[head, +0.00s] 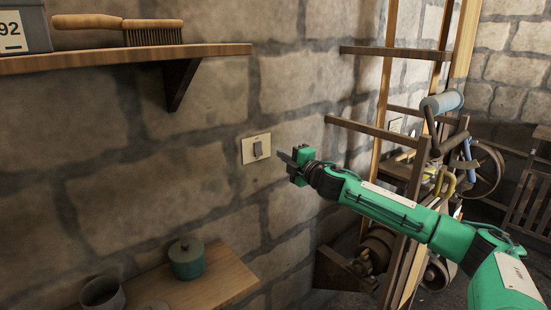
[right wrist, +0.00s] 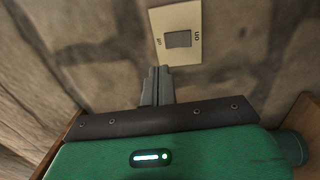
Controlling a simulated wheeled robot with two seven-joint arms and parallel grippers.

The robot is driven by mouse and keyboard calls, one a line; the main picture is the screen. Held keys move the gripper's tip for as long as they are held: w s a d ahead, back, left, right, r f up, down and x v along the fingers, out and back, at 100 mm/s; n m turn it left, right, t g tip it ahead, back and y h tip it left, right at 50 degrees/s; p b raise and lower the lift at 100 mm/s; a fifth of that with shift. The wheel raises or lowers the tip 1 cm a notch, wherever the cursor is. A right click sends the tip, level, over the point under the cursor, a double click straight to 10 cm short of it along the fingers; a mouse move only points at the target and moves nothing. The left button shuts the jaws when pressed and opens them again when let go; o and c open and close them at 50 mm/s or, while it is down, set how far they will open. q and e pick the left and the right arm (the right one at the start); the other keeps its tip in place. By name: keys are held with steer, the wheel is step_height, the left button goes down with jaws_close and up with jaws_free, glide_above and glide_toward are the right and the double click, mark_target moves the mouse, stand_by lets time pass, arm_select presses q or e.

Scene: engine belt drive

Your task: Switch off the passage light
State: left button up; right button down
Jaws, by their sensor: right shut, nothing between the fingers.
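The passage light switch (head: 256,148) is a cream plate with a grey rocker, set on the stone wall in the middle of the head view. In the right wrist view the switch (right wrist: 178,38) is at the top, with "off" on the left side of its plate and "on" on the right. My right gripper (head: 285,156) is just right of the switch in the head view, fingers pointing at it. The right gripper (right wrist: 157,72) is shut and empty, its tips close below the plate. I cannot tell whether they touch. My left gripper is not in view.
A wooden shelf (head: 150,57) with a brush (head: 130,28) juts out above left. A lower shelf (head: 215,283) holds a lidded teal pot (head: 187,258) and a grey cup (head: 102,293). A wooden frame with machinery (head: 415,170) stands to the right. The wall around the switch is bare.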

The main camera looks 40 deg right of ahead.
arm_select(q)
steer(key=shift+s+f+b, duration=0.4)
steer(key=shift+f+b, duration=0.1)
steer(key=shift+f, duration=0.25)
arm_select(e)
steer(key=s, duration=0.2)
steer(key=s+r, duration=0.1)
steer(key=s, duration=0.1)
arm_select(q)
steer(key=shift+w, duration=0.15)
arm_select(e)
steer(key=shift+w+f, duration=0.1)
steer(key=shift+w, duration=0.05)
